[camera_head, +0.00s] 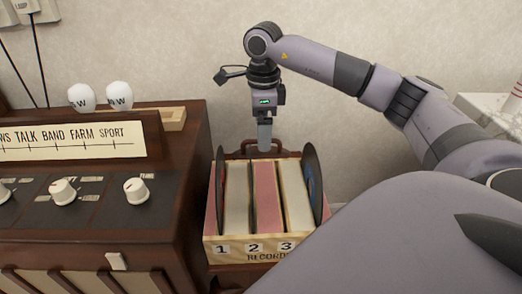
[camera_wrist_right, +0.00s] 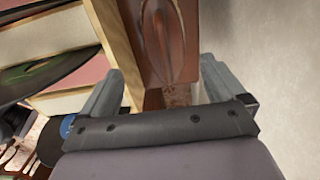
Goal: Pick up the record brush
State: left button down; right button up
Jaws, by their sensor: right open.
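My right gripper (camera_head: 264,148) points down at the back edge of the record crate (camera_head: 228,246). In the right wrist view its two fingers (camera_wrist_right: 160,92) stand apart. A reddish-brown wooden piece with a long oval groove (camera_wrist_right: 165,45) shows beyond and between the fingers; it may be the record brush, but I cannot tell for sure. No contact with it is visible. In the head view a brown curved wooden part (camera_head: 247,146) shows behind the crate, partly hidden by the gripper. My left gripper is out of view.
The crate holds record sleeves, with black discs (camera_head: 310,182) at its sides. A brown radio cabinet (camera_head: 178,165) with knobs stands close on the left, with a light wooden tray (camera_head: 174,118) on top. A plain wall (camera_head: 180,55) is behind; a white surface (camera_head: 487,103) is at right.

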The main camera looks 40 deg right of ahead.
aim_at(278, 152)
jog(key=f+b, duration=0.1)
jog(key=f, duration=0.1)
jog(key=f+b, duration=0.1)
jog(key=f, duration=0.1)
jog(key=f+b, duration=0.1)
jog(key=f, duration=0.1)
jog(key=shift+w+d+f, duration=0.15)
jog(key=shift+w+f, duration=0.25)
jog(key=shift+r, duration=0.1)
jog(key=c, duration=1.2)
